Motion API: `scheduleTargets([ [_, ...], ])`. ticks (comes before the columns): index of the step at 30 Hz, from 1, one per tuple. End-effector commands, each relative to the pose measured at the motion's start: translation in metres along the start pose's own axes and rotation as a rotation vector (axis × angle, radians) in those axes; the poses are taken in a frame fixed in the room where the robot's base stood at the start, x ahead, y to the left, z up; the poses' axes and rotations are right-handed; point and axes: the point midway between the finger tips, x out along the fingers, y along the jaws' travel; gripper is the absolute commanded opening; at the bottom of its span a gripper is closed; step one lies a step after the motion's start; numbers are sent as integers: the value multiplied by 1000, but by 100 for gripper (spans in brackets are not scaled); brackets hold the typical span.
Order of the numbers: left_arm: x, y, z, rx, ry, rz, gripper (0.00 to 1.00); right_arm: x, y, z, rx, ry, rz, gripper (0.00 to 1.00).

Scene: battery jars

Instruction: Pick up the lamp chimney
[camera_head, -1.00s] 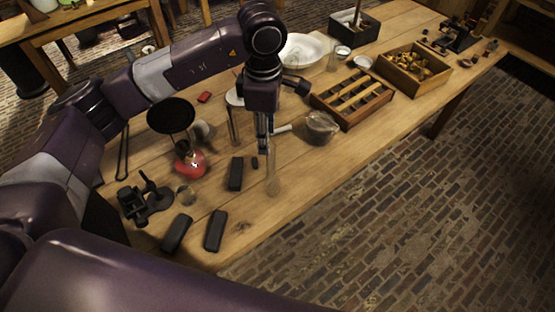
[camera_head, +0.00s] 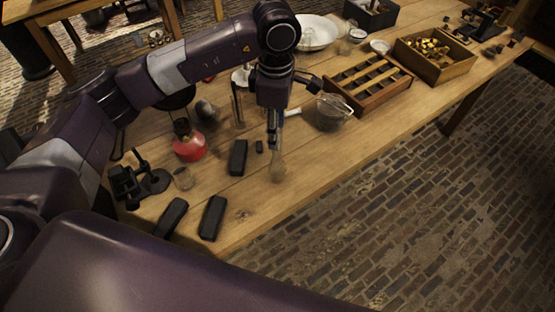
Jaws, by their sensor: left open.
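The lamp chimney appears to be the clear glass piece (camera_head: 277,168) standing on the near part of the wooden table (camera_head: 310,175). Its outline is faint, and its upper part is hidden by or blends with the fingers. My left gripper (camera_head: 274,145) points down right at the top of this glass, with its fingers open. I cannot tell whether they touch it or stand around it. A lamp with a red base (camera_head: 188,143) stands to the left. My right gripper is not in view.
Black blocks (camera_head: 238,157) lie left of the glass, with more (camera_head: 212,218) near the front edge. A black stand (camera_head: 138,182) and small jar (camera_head: 183,178) are at left. A glass pitcher (camera_head: 331,113) and slotted wooden tray (camera_head: 368,83) lie to the right. Bare wood lies right of the glass.

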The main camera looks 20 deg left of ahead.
Motion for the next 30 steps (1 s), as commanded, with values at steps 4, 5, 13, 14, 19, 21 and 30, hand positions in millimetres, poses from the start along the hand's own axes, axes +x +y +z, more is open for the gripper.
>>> scheduleTargets([
  [4, 15, -1, 0, 1, 1, -4, 41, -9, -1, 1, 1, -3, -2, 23],
  [5, 18, 0, 1, 1, 0, -5, 41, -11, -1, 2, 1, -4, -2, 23],
  [13, 55, 6, 4, 0, 0, -6, 41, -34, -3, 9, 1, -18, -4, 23],
  [14, 59, 6, 4, 0, 1, -6, 41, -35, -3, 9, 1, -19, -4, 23],
  [19, 70, 6, 4, 1, 0, -3, 41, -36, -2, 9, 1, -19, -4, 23],
  [21, 71, 7, 4, 1, 0, -2, 41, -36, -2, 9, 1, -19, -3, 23],
  [30, 70, 7, 4, 1, 0, -1, 20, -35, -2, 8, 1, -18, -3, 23],
])
